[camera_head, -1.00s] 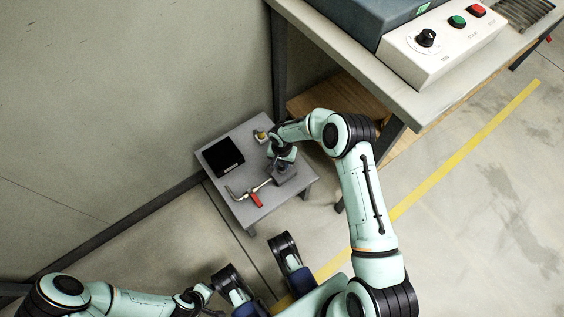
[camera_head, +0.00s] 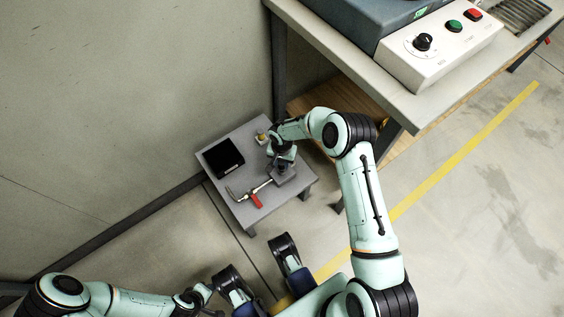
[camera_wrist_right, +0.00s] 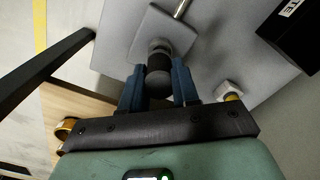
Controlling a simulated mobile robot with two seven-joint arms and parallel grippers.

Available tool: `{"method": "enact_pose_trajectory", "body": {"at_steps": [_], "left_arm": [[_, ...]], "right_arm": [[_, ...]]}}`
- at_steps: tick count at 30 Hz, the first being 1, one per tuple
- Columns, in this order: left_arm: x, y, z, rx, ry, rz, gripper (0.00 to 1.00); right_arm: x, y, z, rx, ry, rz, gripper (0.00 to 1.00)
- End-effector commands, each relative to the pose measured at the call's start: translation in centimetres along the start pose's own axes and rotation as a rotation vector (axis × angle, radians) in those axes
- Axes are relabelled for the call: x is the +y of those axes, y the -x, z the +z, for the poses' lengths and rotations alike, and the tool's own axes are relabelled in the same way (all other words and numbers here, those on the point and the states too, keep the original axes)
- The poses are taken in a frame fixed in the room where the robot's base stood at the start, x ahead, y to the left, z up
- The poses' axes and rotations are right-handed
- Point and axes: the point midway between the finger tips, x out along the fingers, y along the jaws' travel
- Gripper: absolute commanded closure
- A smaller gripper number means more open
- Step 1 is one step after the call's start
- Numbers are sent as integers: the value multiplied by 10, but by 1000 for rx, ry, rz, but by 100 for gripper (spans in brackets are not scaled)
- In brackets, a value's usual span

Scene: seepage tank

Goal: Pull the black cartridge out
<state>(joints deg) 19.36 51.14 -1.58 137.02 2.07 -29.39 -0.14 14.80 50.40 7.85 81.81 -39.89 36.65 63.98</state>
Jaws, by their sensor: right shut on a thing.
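The black cartridge (camera_wrist_right: 158,72) shows in the right wrist view as a short dark cylinder between the blue fingers of my right gripper (camera_wrist_right: 159,84). My right gripper is shut on it. Its far end meets a metal collar (camera_wrist_right: 160,46) on a grey block (camera_wrist_right: 165,24). In the head view the right gripper (camera_head: 281,164) is over the same grey block (camera_head: 284,178) on a small grey table (camera_head: 212,185); the cartridge is hidden there by the gripper. My left gripper (camera_head: 195,299) is low at the left, small and partly hidden, so its jaws cannot be read.
A black open box (camera_head: 223,157) and a red-handled tool (camera_head: 256,200) lie on the small table. A small yellow-and-white fitting (camera_head: 262,137) stands at its back corner. A large bench (camera_head: 420,105) with a control box (camera_head: 440,46) rises at the right.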

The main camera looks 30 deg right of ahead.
Motion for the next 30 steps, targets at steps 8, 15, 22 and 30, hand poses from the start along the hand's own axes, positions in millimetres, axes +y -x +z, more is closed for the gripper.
{"method": "enact_pose_trajectory", "body": {"at_steps": [8,15,22,30], "left_arm": [[2,9,0,2,-1,1,57],[3,16,0,4,-1,2,57],[3,17,0,4,-1,2,57],[3,17,0,5,-1,3,57]], "right_arm": [[-1,16,0,1,-1,-2,100],[-1,28,0,1,1,-2,100],[0,30,0,0,1,-1,100],[-2,33,0,0,8,-2,100]]}}
